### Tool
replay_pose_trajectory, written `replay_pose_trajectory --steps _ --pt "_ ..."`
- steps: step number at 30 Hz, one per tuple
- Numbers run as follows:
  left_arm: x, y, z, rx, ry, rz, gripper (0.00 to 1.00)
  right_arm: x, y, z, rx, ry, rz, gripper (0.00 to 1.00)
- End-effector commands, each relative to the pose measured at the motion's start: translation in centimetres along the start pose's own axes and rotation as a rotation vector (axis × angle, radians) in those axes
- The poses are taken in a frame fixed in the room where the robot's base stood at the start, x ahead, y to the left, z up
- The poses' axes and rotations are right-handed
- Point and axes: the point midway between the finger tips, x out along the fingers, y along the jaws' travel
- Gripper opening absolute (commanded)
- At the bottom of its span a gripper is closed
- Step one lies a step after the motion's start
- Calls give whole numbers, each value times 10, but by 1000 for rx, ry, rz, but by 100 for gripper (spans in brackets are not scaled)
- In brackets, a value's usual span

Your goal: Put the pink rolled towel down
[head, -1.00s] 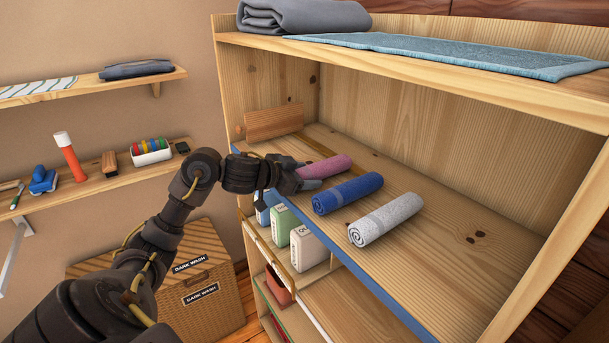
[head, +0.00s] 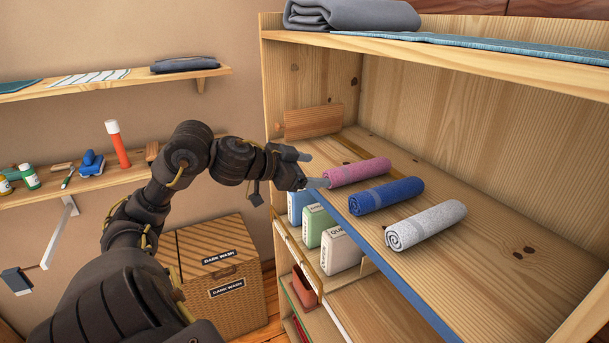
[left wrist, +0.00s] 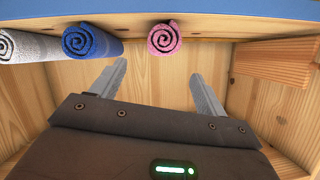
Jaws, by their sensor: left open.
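The pink rolled towel (head: 358,171) lies on the cabinet's middle shelf (head: 480,240), left of the blue rolled towel (head: 386,195) and the light grey rolled towel (head: 426,223). In the left wrist view the pink towel's spiral end (left wrist: 163,39) shows beyond and between my open fingers. My left gripper (head: 314,170) is open and empty, just off the pink towel's near end. Its two fingers show apart in the left wrist view (left wrist: 156,85). My right gripper is not in view.
A wooden board (head: 312,121) stands at the shelf's left end. The upper shelf holds a folded grey towel (head: 350,14) and a blue mat (head: 480,46). A wicker hamper (head: 222,275) stands at lower left.

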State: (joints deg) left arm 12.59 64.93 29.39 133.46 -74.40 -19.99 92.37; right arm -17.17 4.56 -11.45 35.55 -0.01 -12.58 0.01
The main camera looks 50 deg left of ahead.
Motion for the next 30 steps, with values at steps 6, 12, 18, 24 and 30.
replay_pose_trajectory --steps 6,12,18,24,30 --pt "-17 0 1 1 -2 0 74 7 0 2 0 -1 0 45" --pt "-20 0 0 0 -1 0 74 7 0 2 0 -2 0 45" --pt "-20 0 0 0 -1 0 74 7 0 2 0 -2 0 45" --pt "-19 0 0 0 -1 0 74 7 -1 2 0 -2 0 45" --pt "-19 0 0 0 -1 0 74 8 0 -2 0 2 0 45"
